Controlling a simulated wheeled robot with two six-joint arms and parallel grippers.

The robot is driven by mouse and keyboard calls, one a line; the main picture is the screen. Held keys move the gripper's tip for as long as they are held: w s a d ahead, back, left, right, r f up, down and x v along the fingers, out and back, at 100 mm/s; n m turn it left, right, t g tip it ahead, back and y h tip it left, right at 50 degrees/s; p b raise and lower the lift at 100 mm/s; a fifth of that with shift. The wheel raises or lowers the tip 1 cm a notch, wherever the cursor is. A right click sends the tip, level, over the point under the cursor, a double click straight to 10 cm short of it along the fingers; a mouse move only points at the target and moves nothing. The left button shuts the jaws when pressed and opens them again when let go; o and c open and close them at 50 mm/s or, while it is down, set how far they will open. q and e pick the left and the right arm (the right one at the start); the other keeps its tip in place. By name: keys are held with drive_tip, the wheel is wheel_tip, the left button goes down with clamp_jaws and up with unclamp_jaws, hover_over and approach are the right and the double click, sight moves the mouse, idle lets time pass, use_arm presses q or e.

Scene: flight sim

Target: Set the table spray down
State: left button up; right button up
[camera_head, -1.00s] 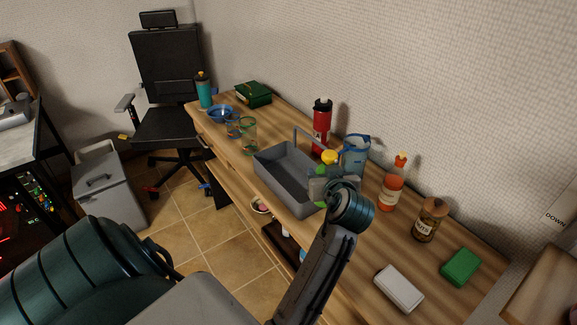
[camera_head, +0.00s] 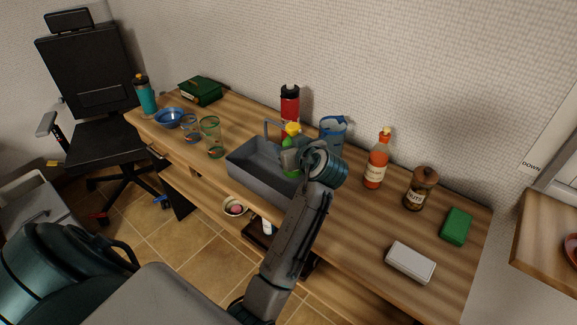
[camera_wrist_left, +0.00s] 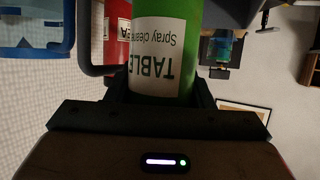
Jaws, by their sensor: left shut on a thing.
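The table spray (camera_head: 289,169) is a green bottle with a yellow top. My left gripper (camera_head: 293,160) is shut on it, at the right end of the grey caddy (camera_head: 250,179). The bottle looks about upright; its lower part is hidden behind the caddy wall and my gripper, so I cannot tell whether it touches anything. In the left wrist view the green bottle (camera_wrist_left: 205,65) stands between the fingers, its white "TABLE Spray cleaner" label upside down. My right gripper is not in view.
Behind the caddy stand a red bottle (camera_head: 290,103) and a blue container (camera_head: 333,137). To the right are a sauce bottle (camera_head: 376,165), a brown jar (camera_head: 420,190), a green block (camera_head: 456,227) and a white box (camera_head: 410,262). The desk front between caddy and white box is free.

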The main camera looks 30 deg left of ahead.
use_arm(q)
wheel_tip(320, 180, down, 8)
drive_tip(key=shift+r+p, duration=0.25)
drive_tip(key=shift+p, duration=0.2)
drive_tip(key=shift+f, duration=0.1)
drive_tip(key=shift+f, duration=0.1)
drive_tip(key=o, duration=1.1)
